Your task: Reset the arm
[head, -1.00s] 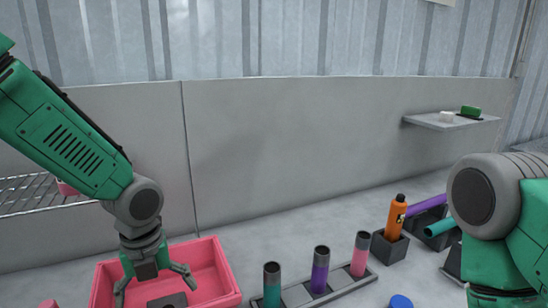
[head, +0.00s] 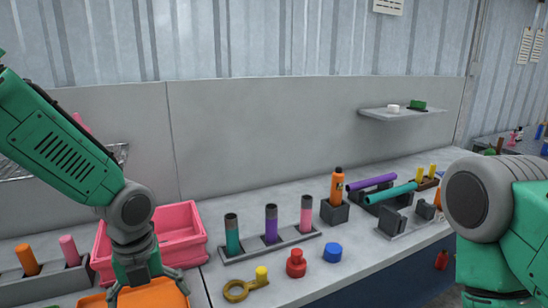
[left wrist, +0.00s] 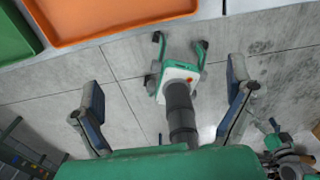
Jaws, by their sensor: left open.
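My left arm (head: 62,140) comes in from the left in the head view and bends down at its grey joint. My left gripper (head: 148,290) hangs in front of the pink bin (head: 205,250), over the orange tray (head: 158,296) at the bottom edge. In the left wrist view its two fingers are spread wide with nothing between them (left wrist: 165,85). The orange tray also shows there (left wrist: 125,12), beyond the fingers. My right arm (head: 500,205) shows only its grey joint and green links at the right; its gripper is out of view.
A rack (head: 270,249) holds teal, purple and pink tubes. An orange bottle (head: 337,187), red container (head: 296,264), blue cap (head: 332,252) and yellow ring-shaped part (head: 238,291) stand on the table (head: 345,265). A shelf (head: 385,115) hangs on the back panel. Open floor (left wrist: 120,65) shows beneath the left gripper.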

